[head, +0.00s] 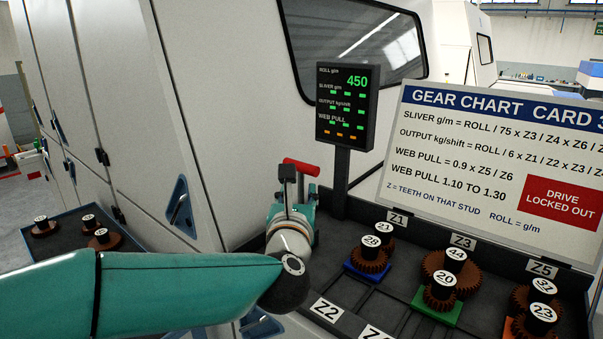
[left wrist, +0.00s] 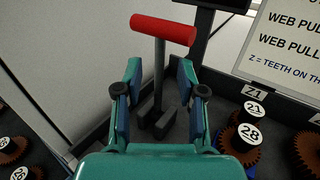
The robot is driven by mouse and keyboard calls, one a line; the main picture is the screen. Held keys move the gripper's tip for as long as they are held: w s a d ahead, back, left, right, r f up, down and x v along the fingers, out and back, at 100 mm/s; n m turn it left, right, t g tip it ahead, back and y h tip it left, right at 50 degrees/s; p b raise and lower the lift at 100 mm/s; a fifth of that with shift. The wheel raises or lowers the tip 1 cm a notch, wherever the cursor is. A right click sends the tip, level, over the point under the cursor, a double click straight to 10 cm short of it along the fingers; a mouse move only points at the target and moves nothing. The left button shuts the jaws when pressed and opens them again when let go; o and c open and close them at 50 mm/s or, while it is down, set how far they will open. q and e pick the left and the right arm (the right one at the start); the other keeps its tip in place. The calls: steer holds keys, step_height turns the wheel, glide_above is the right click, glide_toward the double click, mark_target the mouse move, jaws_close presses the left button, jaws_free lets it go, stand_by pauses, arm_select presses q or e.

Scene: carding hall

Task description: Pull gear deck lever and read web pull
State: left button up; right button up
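The gear deck lever has a red cross handle (head: 302,167) at the back left corner of the deck; in the left wrist view the handle (left wrist: 163,29) tops an upright grey stalk. My left gripper (head: 293,195) is at the lever. In the left wrist view its fingers (left wrist: 160,70) are open, one on each side of the stalk below the handle, with gaps to both sides. The display (head: 346,105) reads ROLL 450; the SLIVER, OUTPUT and WEB PULL lines show only small green marks, with orange marks at the bottom. My right gripper is not in view.
The gear chart (head: 490,165) stands behind the deck, with a red DRIVE LOCKED OUT label. Toothed gears marked 21, 28 (head: 369,256), 44, 20, 32 and others sit on the dark deck (head: 400,290). A tray (head: 60,262) with several gears is at left. The machine's white wall is close behind.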

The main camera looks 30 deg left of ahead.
mark_target(300, 181)
arm_select(q)
steer(key=p+x, duration=0.1)
steer(key=x, duration=0.5)
steer(key=shift+w+a+p, duration=0.2)
steer(key=shift+w+p, duration=0.1)
steer(key=shift+p, duration=0.1)
jaws_close()
